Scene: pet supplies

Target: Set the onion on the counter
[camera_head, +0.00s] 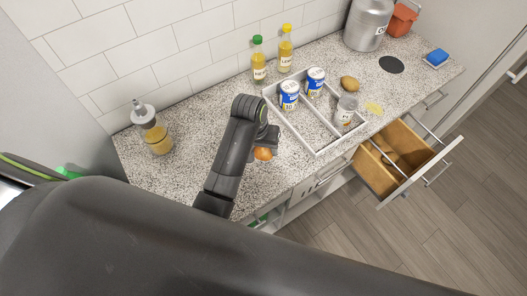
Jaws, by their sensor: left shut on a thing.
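The onion (263,154) is a small round orange-brown thing, partly hidden by my left gripper (257,148). My left gripper is shut on it, over the front part of the speckled counter (192,128), left of the divided tray. I cannot tell whether the onion touches the counter. My right gripper is not in view.
A brown potato-like thing (349,83) lies right. A drawer (383,160) stands open.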

